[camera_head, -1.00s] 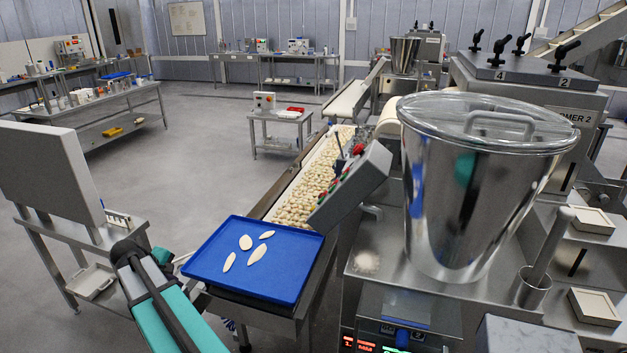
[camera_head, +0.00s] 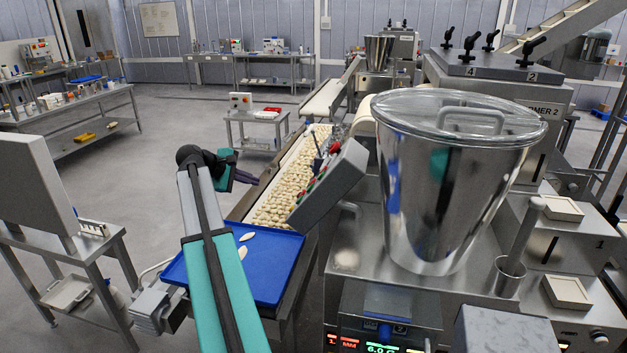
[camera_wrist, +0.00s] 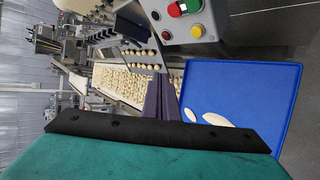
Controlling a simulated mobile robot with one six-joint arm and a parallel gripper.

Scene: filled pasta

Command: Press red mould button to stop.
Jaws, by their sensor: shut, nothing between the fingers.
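A grey control box (camera_head: 328,188) with small red and green buttons on its sloped face is mounted beside the conveyor in the head view. In the wrist view the box (camera_wrist: 158,22) is at the top, with a red button (camera_wrist: 173,10), a green and red switch (camera_wrist: 188,6) and a yellow button (camera_wrist: 197,31).
A blue tray (camera_head: 285,270) with pale flat pieces (camera_head: 247,237) lies at the conveyor's near end, partly hidden by my arm. The conveyor (camera_head: 290,185) carries many pasta pieces. A large steel hopper (camera_head: 455,200) stands right of the box.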

